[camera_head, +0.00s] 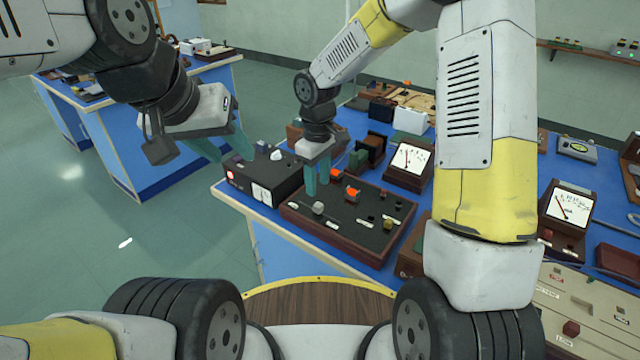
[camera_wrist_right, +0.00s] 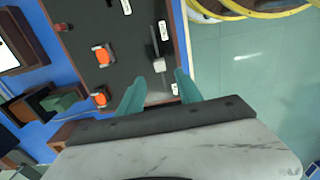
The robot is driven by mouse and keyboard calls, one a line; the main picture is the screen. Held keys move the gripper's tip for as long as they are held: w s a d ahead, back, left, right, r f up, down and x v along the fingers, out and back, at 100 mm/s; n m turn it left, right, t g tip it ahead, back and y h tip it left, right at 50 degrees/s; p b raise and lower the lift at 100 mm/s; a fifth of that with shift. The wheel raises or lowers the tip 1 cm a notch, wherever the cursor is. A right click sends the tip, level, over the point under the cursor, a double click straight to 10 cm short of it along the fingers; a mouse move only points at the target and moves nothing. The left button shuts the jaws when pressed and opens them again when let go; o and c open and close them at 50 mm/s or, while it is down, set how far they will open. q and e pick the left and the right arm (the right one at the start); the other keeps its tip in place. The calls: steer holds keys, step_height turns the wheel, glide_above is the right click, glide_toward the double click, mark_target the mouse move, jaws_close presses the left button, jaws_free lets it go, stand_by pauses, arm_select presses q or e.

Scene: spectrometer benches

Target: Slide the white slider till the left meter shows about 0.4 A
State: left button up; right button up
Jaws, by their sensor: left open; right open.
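The dark control panel in a wooden frame (camera_head: 345,232) lies on the blue bench. Its pale slider knob (camera_head: 318,208) sits near the panel's left end; it also shows in the right wrist view (camera_wrist_right: 160,66). My right gripper (camera_head: 317,186) is open over the panel, close beside the knob. In the wrist view its teal fingertips (camera_wrist_right: 158,84) point towards the knob, which is just beyond the gap between them, apart from both. The left meter (camera_head: 409,159) stands behind the panel; its needle is too small to read. My left gripper (camera_head: 222,146) is open and empty, off the bench's left edge.
Two orange knobs (camera_head: 352,193) stand on the panel near my right fingers. A black box (camera_head: 262,178) sits left of the panel. Another meter (camera_head: 567,208) stands further right. The bench's front edge runs close to the panel.

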mark_target(318, 204)
step_height(318, 204, down, 7)
steer(key=shift+f, duration=0.1)
stand_by(0.3)
jaws_close()
stand_by(1.3)
